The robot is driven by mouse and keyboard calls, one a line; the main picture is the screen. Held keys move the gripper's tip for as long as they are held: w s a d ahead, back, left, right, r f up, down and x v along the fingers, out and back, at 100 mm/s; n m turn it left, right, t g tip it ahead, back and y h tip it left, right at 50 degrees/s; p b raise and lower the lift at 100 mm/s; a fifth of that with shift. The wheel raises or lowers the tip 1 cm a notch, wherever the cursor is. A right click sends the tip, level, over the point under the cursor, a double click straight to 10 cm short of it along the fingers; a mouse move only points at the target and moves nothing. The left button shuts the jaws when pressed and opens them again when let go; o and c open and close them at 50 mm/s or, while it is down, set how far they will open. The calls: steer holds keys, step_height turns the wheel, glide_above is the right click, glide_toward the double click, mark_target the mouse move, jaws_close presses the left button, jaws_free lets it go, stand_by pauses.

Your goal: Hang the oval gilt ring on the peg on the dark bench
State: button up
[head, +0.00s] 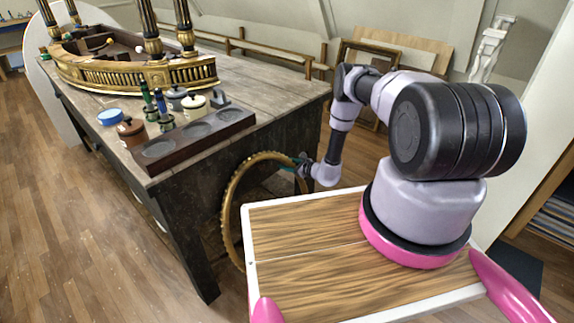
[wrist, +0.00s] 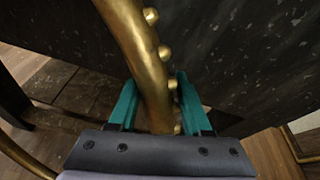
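The oval gilt ring (head: 227,205) stands upright in front of the end of the dark bench (head: 185,220) in the head view. Its lower right part is hidden behind my wood-topped base. My gripper (head: 301,163) is at the ring's upper right. In the wrist view the teal fingers of my gripper (wrist: 158,100) lie on both sides of the studded gilt band of the ring (wrist: 140,45), closed against it. The dark stone-like face of the bench (wrist: 240,55) is close behind. I cannot make out the peg in either view.
The bench top carries a gilt galleried piece (head: 140,75) with columns, a dark tray (head: 195,137) with round recesses, several small pots and bottles and a blue-lidded tin (head: 110,117). Frames (head: 375,60) lean at the back wall. Wooden floor is clear at left.

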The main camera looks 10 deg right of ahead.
steer(key=shift+o, duration=1.3)
steer(key=shift+s+f, duration=0.1)
steer(key=v, duration=1.1)
steer(key=w+a+r+n+g+y, duration=0.2)
steer(key=w+r+n, duration=0.1)
steer(key=r, duration=0.7)
steer(key=w+a+r+n+g+y, duration=0.1)
steer(key=w+a+r+n+y, duration=0.15)
steer(key=r, duration=0.75)
steer(key=s+a+r+n+g, duration=0.2)
steer(key=s+r+n+g, duration=0.15)
steer(key=r, duration=0.75)
steer(key=s+a+r+n+g, duration=0.2)
steer(key=s+a+r+n, duration=0.15)
steer(key=r, duration=0.65)
steer(key=s+d+r+n+g+h, duration=0.1)
steer(key=s+r+n+h, duration=0.45)
steer(key=s+r, duration=0.95)
steer(key=s+d+r+n+t+h, duration=0.1)
steer(key=s+d+r+t+h, duration=0.1)
steer(key=s, duration=0.5)
steer(key=s+d+r+n+t+h, duration=0.2)
steer(key=s+d+r+t+h, duration=0.1)
steer(key=s+d+r, duration=0.2)
steer(key=s+r, duration=0.2)
steer(key=s, duration=0.1)
steer(key=shift+r+n+h, duration=0.3)
steer(key=shift+r, duration=0.05)
